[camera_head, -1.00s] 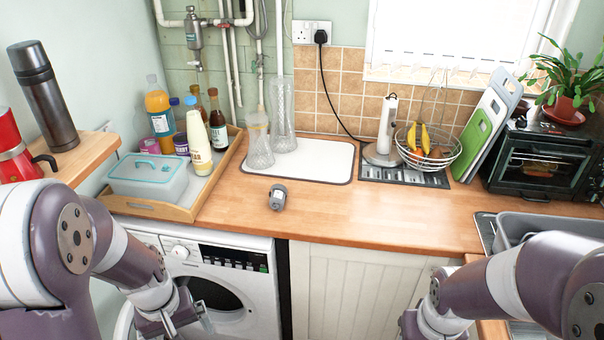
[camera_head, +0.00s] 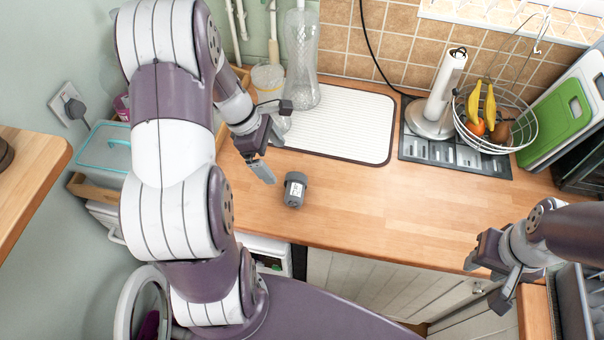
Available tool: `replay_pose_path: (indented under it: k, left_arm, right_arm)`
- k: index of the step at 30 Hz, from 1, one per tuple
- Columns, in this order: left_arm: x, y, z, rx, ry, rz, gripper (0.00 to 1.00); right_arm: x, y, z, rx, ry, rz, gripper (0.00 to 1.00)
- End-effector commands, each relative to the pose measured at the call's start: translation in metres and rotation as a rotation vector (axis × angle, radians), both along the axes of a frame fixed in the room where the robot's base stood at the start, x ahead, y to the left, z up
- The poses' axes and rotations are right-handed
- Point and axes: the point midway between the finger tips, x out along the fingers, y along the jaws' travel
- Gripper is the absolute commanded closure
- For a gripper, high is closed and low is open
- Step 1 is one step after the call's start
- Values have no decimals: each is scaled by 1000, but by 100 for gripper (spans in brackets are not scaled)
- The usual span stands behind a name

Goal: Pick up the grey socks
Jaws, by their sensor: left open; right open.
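A small dark grey rounded object (camera_head: 295,190) with a pale patch lies on the wooden worktop near its front edge. It may be the grey socks, but I cannot tell for sure; nothing else in view looks like grey socks. My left gripper (camera_head: 273,140) is open and empty above the worktop, up and left of the grey object and apart from it. My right gripper (camera_head: 487,282) is open and empty at the lower right, near the worktop's front edge, far from the grey object.
A paper towel holder (camera_head: 440,95) and a wire fruit basket (camera_head: 520,130) stand at the back right. The worktop (camera_head: 400,210) right of the grey object is clear.

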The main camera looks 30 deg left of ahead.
Motion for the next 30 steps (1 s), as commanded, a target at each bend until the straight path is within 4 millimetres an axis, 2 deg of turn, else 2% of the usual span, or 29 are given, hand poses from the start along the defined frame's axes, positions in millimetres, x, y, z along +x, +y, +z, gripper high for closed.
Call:
replay_pose_path:
  k: [7,14,18,22,27,28,30]
  left_arm:
    - [5,-21,-50,-2,8,4,0]
    - [7,-34,-76,0,7,1,0]
    - [10,-46,-101,0,6,2,0]
    - [12,-50,-111,2,4,3,0]
    - [12,-50,-112,2,4,3,0]
    - [12,-50,-112,2,4,3,3]
    - [12,-50,-112,2,4,3,26]
  right_arm:
    - [0,0,2,0,0,0,57]
    - [0,0,6,0,0,0,57]
    - [0,0,7,0,-1,0,57]
    - [0,0,7,0,0,0,57]
    - [0,0,7,0,0,0,57]
    - [0,0,7,0,0,0,57]
    - [0,0,7,0,0,0,57]
